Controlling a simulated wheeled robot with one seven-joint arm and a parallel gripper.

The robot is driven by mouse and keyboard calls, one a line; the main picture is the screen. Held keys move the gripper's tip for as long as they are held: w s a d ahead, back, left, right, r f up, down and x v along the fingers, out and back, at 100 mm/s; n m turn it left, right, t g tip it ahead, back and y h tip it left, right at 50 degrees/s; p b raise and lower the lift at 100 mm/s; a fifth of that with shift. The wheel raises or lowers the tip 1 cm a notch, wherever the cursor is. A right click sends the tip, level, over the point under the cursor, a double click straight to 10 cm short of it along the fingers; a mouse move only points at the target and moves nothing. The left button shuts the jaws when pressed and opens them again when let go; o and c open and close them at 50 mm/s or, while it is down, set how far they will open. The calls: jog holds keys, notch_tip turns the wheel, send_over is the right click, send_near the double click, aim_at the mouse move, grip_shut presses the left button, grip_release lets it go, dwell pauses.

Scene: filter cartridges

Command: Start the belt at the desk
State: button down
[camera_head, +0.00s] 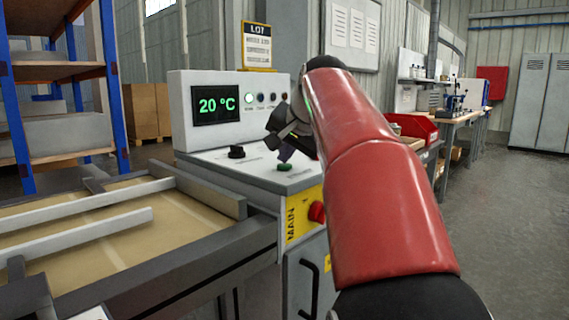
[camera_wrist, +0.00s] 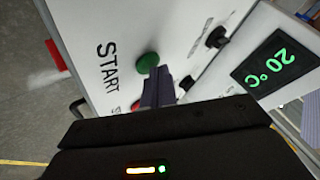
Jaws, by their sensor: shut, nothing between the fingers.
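The control desk (camera_head: 255,185) stands in the middle of the head view. Its upright panel has a display (camera_head: 215,105) reading 20 °C in green. A green button (camera_head: 284,168) sits on the desk top; in the wrist view the green button (camera_wrist: 148,62) is beside the word START. My gripper (camera_head: 285,152) is shut and empty, with its fingertips just above or at the green button; I cannot tell whether they touch it. In the wrist view my gripper (camera_wrist: 156,72) covers the button's edge. A black knob (camera_head: 236,152) is left of the button.
The belt (camera_head: 150,235) with pale guide rails runs at the left, below the desk. A red knob (camera_head: 317,212) is on the yellow MAIN plate on the desk's front. A red bin (camera_head: 415,128) and a workbench stand at the right. The floor (camera_head: 510,220) at the right is clear.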

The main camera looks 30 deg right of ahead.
aim_at(286, 166)
jog(key=shift+r+p, duration=0.5)
jog(key=shift+r, duration=0.15)
jog(key=shift+r, duration=0.1)
notch_tip(286, 166, up, 3)
jog(key=p, duration=0.2)
jog(key=shift+f+p, duration=0.2)
jog(key=shift+p, duration=0.2)
jog(key=shift+r, duration=1.1)
